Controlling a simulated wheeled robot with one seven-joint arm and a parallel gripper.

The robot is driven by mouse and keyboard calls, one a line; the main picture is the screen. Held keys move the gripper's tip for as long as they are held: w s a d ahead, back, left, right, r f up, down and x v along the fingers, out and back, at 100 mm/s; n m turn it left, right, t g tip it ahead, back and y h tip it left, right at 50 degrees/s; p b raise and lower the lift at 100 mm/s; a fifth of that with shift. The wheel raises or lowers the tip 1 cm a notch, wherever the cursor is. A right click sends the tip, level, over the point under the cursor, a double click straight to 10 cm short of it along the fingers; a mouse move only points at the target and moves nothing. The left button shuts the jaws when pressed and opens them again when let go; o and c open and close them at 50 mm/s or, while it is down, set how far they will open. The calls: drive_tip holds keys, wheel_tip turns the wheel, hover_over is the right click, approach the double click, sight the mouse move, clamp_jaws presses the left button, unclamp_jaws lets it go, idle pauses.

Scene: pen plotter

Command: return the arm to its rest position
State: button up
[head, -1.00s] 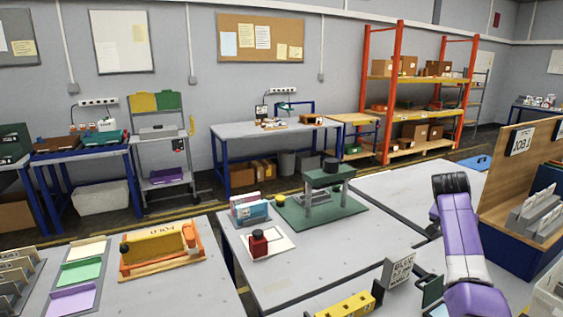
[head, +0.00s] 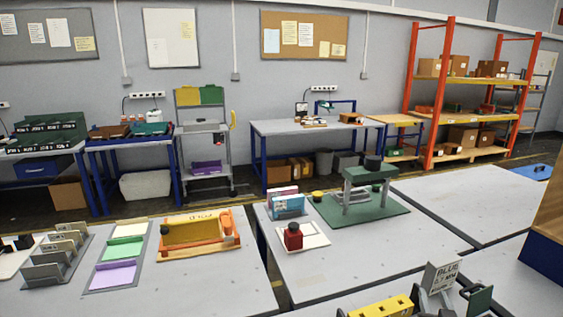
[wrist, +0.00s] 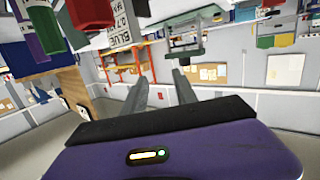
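My gripper (wrist: 162,84) shows in the wrist view with its two grey fingers apart and nothing visible between them. The purple wrist housing (wrist: 180,150) fills the bottom of that view. The room appears upside down there, so the gripper is turned over. My arm and gripper are out of the head view. The fingers do not appear to touch anything.
In the wrist view, coloured items (wrist: 50,30) hang close at upper left.

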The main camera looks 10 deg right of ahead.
drive_tip(key=s+a+f+n+y+b, duration=0.1)
drive_tip(key=s+a+n+y+b, duration=0.1)
drive_tip(key=s+a, duration=0.7)
drive_tip(key=s+a+f+n+y+b, duration=0.1)
drive_tip(key=s+a+f+y+b, duration=0.1)
drive_tip(key=s+a, duration=0.7)
drive_tip(key=s+a+f+n+y+b, duration=0.1)
drive_tip(key=s+a+y, duration=0.3)
drive_tip(key=s+a, duration=0.5)
drive_tip(key=s+n+b, duration=0.1)
drive_tip(key=s, duration=1)
drive_tip(key=shift+s+a+f+n+t, duration=0.3)
drive_tip(key=shift+s+a+f, duration=0.05)
drive_tip(key=shift+s+a, duration=0.05)
